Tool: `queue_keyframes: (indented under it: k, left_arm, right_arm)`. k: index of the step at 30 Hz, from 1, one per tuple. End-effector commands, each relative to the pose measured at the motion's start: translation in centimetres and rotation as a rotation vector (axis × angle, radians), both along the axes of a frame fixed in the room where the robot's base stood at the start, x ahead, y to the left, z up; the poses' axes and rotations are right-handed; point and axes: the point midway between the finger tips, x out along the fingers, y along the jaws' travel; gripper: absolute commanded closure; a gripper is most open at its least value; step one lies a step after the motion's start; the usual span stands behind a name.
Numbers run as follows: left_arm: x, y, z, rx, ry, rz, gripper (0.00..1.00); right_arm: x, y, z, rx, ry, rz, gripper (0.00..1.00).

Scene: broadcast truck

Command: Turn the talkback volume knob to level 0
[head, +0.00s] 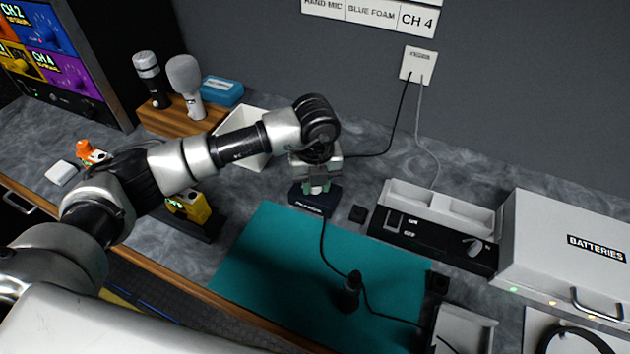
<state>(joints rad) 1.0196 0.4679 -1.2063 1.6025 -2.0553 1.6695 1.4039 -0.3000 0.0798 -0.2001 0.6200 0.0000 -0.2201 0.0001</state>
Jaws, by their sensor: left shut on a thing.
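My left arm comes in from the left, and its gripper (318,187) points down over a small dark box (312,203) at the back edge of the teal mat. The box has light lettering on its front, too small to read for certain. The gripper is shut on the talkback volume knob at the top of this box; the fingers hide the knob, so its pointer and level cannot be read. My right gripper is not in view.
A teal mat (265,255) lies in front, with a black upright item (350,290) and cable on it. A black panel with grey trays (435,205) and a batteries case (570,240) stand right. Microphones (186,80) stand on a wooden block (165,118) behind my arm.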

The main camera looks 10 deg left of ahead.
Motion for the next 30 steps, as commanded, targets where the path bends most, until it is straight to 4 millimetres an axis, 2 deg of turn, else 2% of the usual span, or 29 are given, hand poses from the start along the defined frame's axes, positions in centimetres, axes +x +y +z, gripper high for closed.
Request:
queue_keyframes:
  k: [14,15,19,26,30]
  left_arm:
    - [0.23,0.05,0.32,-0.001,-0.008,0.014,0.94]
    - [0.23,0.05,0.31,-0.001,-0.008,0.014,0.65]
    - [0.17,0.05,0.22,-0.001,-0.006,0.013,0.45]
    - [0.09,0.02,0.12,0.0,-0.003,0.012,0.45]
    - [0.13,0.02,0.77,0.0,-0.004,0.013,0.45]
  right_arm:
    - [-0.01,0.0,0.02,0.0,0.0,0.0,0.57]
    - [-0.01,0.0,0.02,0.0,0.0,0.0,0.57]
    - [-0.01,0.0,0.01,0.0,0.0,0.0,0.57]
    - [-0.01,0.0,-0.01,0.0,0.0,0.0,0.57]
    - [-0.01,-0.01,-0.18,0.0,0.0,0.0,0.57]
